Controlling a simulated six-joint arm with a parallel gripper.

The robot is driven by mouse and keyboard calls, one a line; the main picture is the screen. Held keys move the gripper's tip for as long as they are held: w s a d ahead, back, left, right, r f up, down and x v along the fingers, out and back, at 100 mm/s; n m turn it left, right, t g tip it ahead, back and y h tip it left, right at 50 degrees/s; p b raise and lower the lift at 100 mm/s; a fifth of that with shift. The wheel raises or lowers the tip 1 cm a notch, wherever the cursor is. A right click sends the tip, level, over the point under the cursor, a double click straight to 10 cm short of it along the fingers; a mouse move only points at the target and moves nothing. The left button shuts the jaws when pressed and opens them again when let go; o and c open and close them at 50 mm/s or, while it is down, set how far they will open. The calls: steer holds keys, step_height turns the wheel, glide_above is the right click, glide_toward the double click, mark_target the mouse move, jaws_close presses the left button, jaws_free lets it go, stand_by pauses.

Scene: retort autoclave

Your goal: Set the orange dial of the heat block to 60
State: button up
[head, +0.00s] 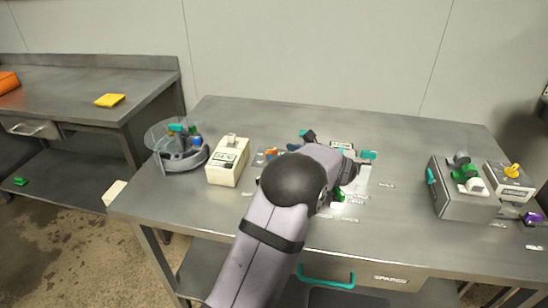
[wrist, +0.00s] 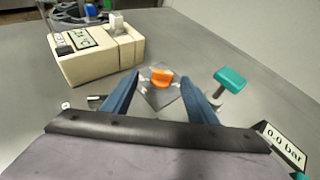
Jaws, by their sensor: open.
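The orange dial (wrist: 162,78) sits on a small grey plate (wrist: 160,98) with white marks around it; the marks are too small to read. In the head view the dial (head: 271,151) shows just left of my arm. A cream box with a display (wrist: 87,38), apparently the heat block, stands left of the dial; it also shows in the head view (head: 228,161). My gripper (wrist: 159,80) is open, its two blue fingers on either side of the dial in the wrist view. I cannot tell whether they touch it.
A teal handle (wrist: 230,79) stands close to the right of my gripper, with a "0.0 bar" display (wrist: 284,146) nearer. A round clear-walled holder (head: 181,146) stands at the table's left. A grey unit (head: 461,190) stands at the right. The table's back is mostly clear.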

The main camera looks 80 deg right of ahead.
steer(key=shift+s+d+f+m, duration=0.1)
steer(key=shift+s+f+m, duration=0.3)
steer(key=shift+s, duration=0.05)
steer(key=shift+p+x, duration=0.45)
steer(key=shift+x, duration=3.2)
steer(key=shift+c, duration=0.3)
steer(key=c, duration=1)
